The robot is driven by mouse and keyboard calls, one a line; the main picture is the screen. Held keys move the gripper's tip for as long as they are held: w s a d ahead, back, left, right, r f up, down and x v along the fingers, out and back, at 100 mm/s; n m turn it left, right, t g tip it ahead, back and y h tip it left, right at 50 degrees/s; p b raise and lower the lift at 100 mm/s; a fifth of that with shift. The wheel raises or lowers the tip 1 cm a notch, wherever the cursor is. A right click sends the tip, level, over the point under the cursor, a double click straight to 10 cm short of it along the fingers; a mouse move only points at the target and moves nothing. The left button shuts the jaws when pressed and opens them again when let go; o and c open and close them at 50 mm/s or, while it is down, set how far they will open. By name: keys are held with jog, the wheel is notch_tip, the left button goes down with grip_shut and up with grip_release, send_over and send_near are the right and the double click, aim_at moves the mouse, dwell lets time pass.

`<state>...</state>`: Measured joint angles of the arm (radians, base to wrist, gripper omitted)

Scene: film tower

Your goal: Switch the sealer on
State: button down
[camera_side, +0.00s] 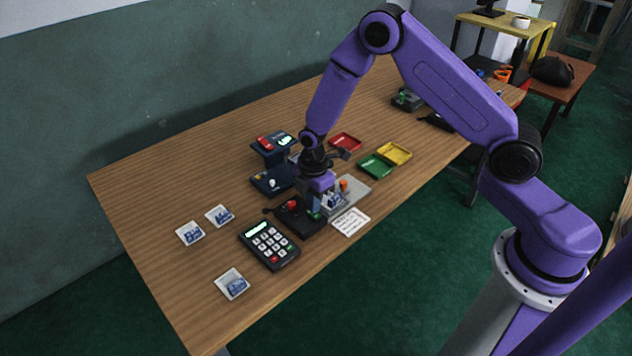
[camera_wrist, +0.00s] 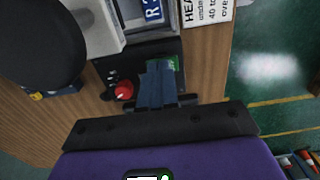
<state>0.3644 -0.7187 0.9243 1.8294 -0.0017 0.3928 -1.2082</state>
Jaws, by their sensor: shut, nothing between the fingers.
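The sealer appears to be the grey plate (camera_side: 350,190) joined to a black control box (camera_side: 300,222); I cannot be sure of this. The box has a red knob (camera_side: 292,204), which also shows in the wrist view (camera_wrist: 123,90). A small green part (camera_wrist: 176,63) sits on the box beside my fingers; I cannot tell whether it is a switch. My gripper (camera_side: 316,212) is shut and empty, pointing down at the box just right of the red knob. Its fingers (camera_wrist: 158,66) hide part of the box, and I cannot tell whether they touch it. A film piece marked "R-2" (camera_wrist: 152,12) lies on the plate.
A keypad with a lit display (camera_side: 270,245) is to the left. A navy box (camera_side: 272,181) stands behind. Red (camera_side: 345,142), green (camera_side: 375,167) and yellow (camera_side: 394,153) trays lie farther back.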

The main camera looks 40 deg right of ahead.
aim_at(315, 215)
notch_tip(315, 215, up, 13)
jog(key=s, duration=0.1)
jog(key=shift+s+a+r, duration=0.15)
jog(key=shift+s+a, duration=0.05)
jog(key=shift+s, duration=0.05)
jog(key=shift+w+r, duration=0.1)
jog(key=shift+w, duration=0.05)
dwell(0.5)
dwell(0.3)
notch_tip(315, 215, down, 14)
jog(key=shift+f, duration=0.1)
dwell(0.6)
